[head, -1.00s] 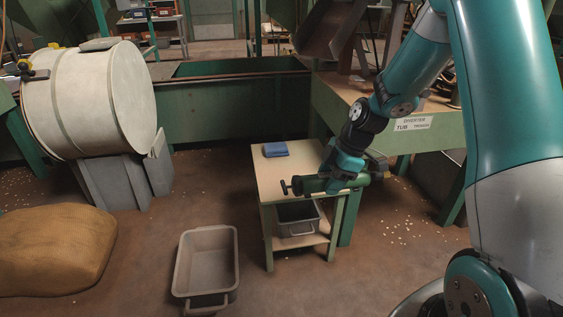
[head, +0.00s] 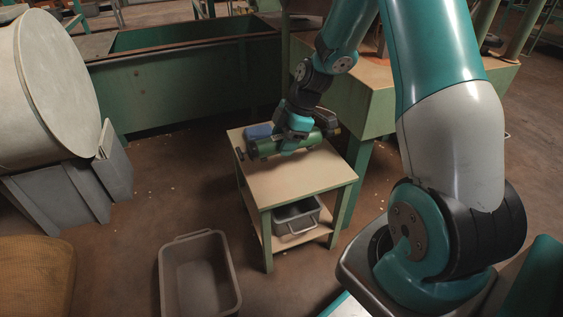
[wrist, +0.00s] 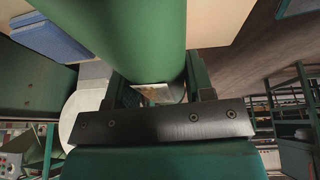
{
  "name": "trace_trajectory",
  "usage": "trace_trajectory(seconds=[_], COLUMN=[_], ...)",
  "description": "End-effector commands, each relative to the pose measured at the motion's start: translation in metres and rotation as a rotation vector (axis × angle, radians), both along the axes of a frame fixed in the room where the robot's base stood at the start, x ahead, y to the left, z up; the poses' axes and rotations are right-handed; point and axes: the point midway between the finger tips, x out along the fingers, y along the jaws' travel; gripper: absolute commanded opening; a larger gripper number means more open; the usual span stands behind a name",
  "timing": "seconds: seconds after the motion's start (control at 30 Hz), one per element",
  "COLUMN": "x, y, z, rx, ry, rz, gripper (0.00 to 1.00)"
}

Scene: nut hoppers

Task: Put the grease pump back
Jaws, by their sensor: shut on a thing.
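The grease pump, a green cylinder (head: 264,148) with a dark T-shaped handle at its left end, lies level across the back of a small table (head: 300,182). My gripper (head: 293,142) is shut around its middle from above. In the wrist view the green barrel (wrist: 135,30) fills the top between the fingers (wrist: 160,92). I cannot tell whether the pump touches the tabletop or hangs just above it. My gripper hides part of the barrel.
A blue folded item (head: 258,131) lies just behind the pump's left part. A grey bin (head: 296,215) sits on the table's lower shelf. An empty grey tub (head: 200,275) stands on the floor at front left. The front tabletop is clear.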

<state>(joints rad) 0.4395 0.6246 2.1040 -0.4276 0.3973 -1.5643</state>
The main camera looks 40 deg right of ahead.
Motion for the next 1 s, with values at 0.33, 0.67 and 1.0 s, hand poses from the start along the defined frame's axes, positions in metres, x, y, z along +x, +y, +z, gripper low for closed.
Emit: trace_trajectory(seconds=[0.33, 0.67, 1.0], x=[0.001, 0.0, 0.0], y=[0.002, 0.002, 0.002], z=[-0.051, -0.056, -0.054], rx=[0.001, 0.0, 0.0], ry=[0.0, 0.0, -0.001], rz=[0.005, 0.004, 0.004], gripper=[0.0, 0.6, 0.74])
